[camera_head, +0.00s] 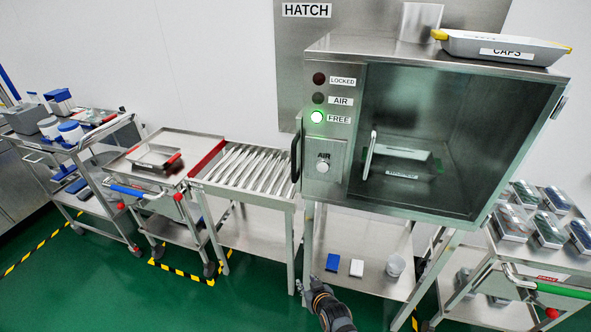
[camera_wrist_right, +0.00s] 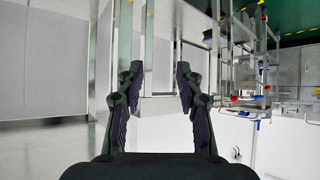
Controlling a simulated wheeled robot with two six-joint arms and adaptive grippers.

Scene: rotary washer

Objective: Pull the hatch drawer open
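The hatch (camera_head: 331,222) is a steel cabinet below the HATCH sign, with a dark see-through front. A pale upright handle (camera_head: 369,155) stands at the left of the front, and a labelled tray-like drawer (camera_head: 402,174) shows behind the front. I see no gap showing it pulled out. My right gripper (camera_head: 306,287) is low, below the hatch and apart from it. In the wrist view my right gripper (camera_wrist_right: 158,82) has its fingers apart with nothing between them. My left gripper is not in view.
A black handle (camera_head: 296,150) is on the cabinet's left side. A roller table (camera_head: 243,168) stands left of it. A CAPS tray (camera_head: 500,47) rests on top. The lower shelf (camera_head: 345,244) holds small items. A cart (camera_head: 479,297) with packs is at right.

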